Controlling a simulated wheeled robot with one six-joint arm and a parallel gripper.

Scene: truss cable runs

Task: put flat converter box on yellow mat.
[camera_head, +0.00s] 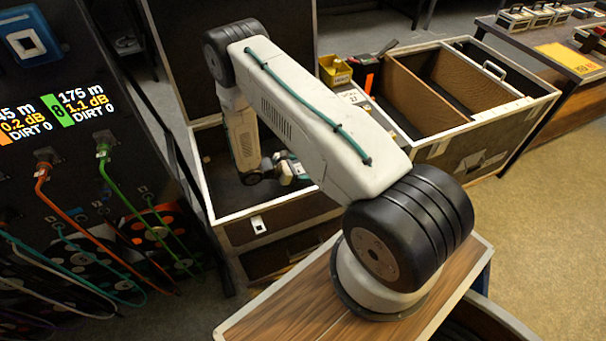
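A yellow mat (568,57) with an orange printed edge lies on the bench at the far right. Several small boxes (516,17) stand in a row behind it on that bench. I cannot tell whether one of them is the flat converter box. My arm bends over and reaches down into the open black case. The wrist end and my gripper (255,177) are low inside this case, small and partly hidden by my arm. I cannot tell whether the fingers are open or shut, or whether they hold anything.
The open case (275,213) has a raised lid and pale rims. A divided crate (468,121) stands right of it, near a small yellow bin (335,71). A dark panel with cables (75,170) fills the left. Bare floor (520,230) lies at right.

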